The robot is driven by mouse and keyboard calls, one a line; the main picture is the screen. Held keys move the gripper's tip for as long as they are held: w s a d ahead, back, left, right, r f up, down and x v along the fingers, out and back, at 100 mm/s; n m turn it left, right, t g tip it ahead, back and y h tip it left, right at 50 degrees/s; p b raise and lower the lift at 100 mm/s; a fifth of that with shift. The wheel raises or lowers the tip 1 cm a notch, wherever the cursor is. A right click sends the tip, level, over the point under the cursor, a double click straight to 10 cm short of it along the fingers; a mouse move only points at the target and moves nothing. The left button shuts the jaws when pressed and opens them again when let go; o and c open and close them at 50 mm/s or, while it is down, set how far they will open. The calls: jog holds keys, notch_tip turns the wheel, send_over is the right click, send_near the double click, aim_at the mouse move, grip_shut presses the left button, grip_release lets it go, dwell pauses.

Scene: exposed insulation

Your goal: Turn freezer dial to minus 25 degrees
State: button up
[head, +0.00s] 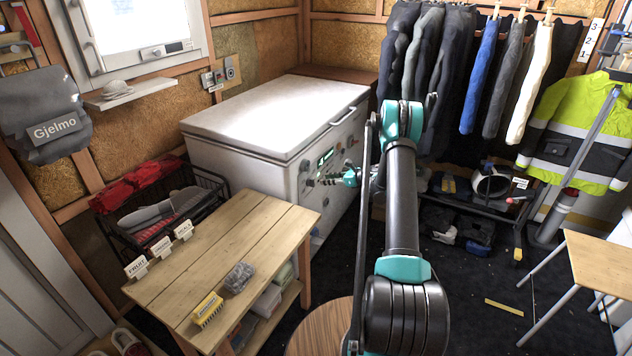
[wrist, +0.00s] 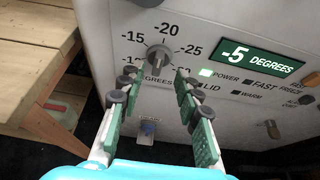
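A white chest freezer (head: 240,155) stands against the back wall with its lid shut. Its control front fills much of the wrist view. The grey freezer dial (wrist: 158,58) has marks around it, with -15, -20 and -25 readable and the lower marks partly hidden by my fingers. I cannot tell for sure where its pointer aims. A green display (wrist: 262,59) reads "-5 DEGREES". My gripper (wrist: 152,92) is open and empty, its green-padded fingers either side of and short of the dial. In the head view, my gripper (head: 322,181) is close to the freezer front.
A wooden table (head: 240,232) with a yellow brush (head: 207,309) stands left of my arm. Small switches (wrist: 272,128) and a lit green POWER light (wrist: 205,72) are on the panel to the dial's right. Hanging clothes (head: 480,70) are at the back right.

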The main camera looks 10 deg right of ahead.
aim_at(311, 182)
jog(key=x, duration=0.7)
jog(key=shift+r, duration=0.1)
jog(key=shift+c, duration=0.4)
grip_shut()
